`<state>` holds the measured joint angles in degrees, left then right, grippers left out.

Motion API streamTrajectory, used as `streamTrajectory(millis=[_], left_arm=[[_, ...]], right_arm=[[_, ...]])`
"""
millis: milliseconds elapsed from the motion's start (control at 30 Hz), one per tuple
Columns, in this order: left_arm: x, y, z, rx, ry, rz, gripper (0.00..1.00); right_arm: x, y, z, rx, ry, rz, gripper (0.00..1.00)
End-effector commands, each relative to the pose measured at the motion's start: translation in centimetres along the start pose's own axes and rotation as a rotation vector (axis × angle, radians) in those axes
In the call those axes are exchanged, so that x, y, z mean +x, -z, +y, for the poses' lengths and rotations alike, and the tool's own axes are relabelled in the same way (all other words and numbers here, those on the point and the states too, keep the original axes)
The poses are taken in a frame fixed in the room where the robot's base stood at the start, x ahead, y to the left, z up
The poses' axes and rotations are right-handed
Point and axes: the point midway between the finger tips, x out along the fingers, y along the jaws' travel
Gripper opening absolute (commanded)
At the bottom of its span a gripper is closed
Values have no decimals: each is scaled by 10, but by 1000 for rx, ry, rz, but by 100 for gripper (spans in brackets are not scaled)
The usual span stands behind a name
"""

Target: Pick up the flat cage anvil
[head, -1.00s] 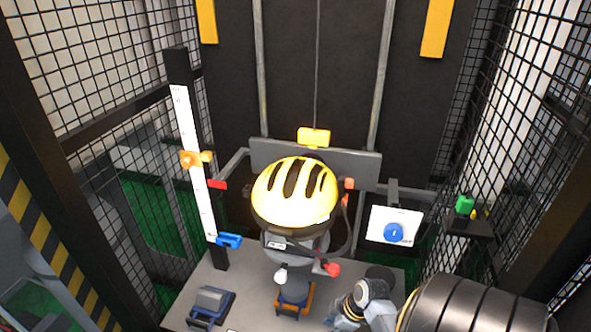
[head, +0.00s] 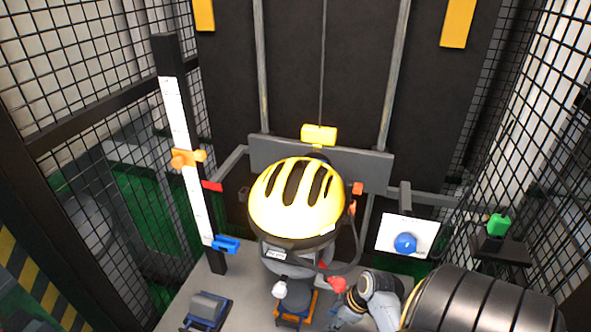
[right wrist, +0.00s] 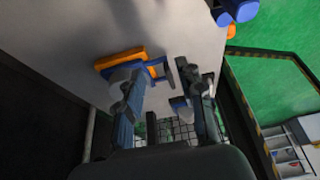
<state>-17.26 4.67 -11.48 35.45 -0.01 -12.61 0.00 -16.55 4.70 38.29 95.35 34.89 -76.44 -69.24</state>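A grey flat-topped block in a blue holder (head: 207,308) sits at the lower left of the grey base plate in the head view; it may be the flat cage anvil, but I cannot be sure. An orange and blue mount (head: 293,310) stands below the helmet, and what looks like an orange and blue mount (right wrist: 122,60) shows beside the fingers in the right wrist view. My right gripper (right wrist: 165,100) is open, with nothing visibly held between its fingers. In the head view its wrist is low, right of the central mount. My left gripper is not in view.
A yellow helmet (head: 297,200) sits on a grey headform above the middle of the base plate (head: 238,285). A white scale post (head: 187,160) stands to the left. A white panel with a blue knob (head: 407,236) is at right. Mesh walls enclose both sides.

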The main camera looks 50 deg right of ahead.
Motion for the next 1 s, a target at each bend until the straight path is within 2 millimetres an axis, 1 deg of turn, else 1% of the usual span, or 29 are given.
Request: streamTrajectory(millis=[33, 100, 267, 300, 367, 400, 500, 600, 667, 767, 1000], left_arm=[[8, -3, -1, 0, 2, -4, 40], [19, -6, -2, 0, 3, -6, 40], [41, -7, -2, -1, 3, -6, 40], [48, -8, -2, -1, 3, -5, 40], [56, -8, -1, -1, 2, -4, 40], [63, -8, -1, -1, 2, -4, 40], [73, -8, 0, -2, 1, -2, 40], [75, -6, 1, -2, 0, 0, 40], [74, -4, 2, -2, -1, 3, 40], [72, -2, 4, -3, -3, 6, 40], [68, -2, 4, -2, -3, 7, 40]], right_arm=[[8, -3, 0, 0, 0, 0, 38], [18, -8, 0, 0, 0, 0, 38], [38, -16, 0, 0, 0, 0, 38], [45, -19, 0, 0, 0, 0, 38], [52, -21, 0, 0, 0, 0, 38], [59, -24, 0, 0, 0, 0, 38], [68, -28, 0, 0, 0, 0, 38], [70, -27, 0, 0, -1, 1, 38], [72, -22, 0, 0, -1, 2, 38], [76, -6, 1, 0, -1, 5, 38], [96, 42, 0, 0, 1, 5, 38]])
